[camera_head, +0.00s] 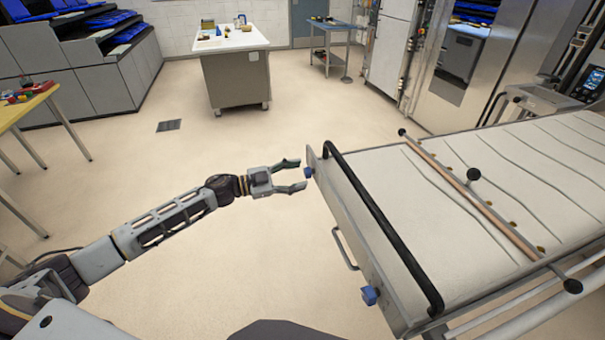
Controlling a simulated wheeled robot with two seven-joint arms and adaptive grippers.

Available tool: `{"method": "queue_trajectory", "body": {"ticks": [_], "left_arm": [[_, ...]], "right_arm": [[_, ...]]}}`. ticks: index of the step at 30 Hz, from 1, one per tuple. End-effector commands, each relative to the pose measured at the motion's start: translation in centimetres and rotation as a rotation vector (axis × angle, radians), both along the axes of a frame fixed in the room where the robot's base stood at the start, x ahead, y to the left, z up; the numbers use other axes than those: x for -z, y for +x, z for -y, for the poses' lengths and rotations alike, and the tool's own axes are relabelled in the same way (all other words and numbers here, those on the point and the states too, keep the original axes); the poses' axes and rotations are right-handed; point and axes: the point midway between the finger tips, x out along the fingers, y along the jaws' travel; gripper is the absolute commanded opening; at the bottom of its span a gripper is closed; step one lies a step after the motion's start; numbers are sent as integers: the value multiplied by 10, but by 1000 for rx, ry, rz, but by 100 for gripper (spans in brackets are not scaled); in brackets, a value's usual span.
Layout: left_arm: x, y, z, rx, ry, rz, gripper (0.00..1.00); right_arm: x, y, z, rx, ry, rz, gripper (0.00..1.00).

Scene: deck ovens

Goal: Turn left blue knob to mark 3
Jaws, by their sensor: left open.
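Two blue knobs sit on the end face of a long cream-topped loader. The left blue knob (308,172) is at the far corner, and the other blue knob (370,295) is at the near corner. My left gripper (304,174) reaches in from the left with its two fingers open around or just beside the left knob. I cannot tell whether the fingers touch it. No mark numbers can be read at this size. My right gripper is not in view.
The loader (370,185) has a black bar (385,225) along its end and a metal handle (344,250) below. A white table (232,42) stands at the back, and a yellow table (25,105) at the left. The floor between is clear.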

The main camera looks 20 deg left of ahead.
Motion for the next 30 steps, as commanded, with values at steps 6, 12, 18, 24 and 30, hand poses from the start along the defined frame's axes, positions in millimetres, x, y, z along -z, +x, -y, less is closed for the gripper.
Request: {"method": "queue_trajectory", "body": {"ticks": [6,12,18,24,30], "left_arm": [[-1,9,13,0,-1,1,55],[-1,12,18,-1,0,0,55],[0,13,18,-1,0,0,55],[0,12,18,0,0,0,42],[0,12,18,0,0,0,16]], "right_arm": [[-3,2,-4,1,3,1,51],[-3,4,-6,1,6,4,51],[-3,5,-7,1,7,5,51],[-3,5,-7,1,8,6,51],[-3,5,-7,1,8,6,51]]}}
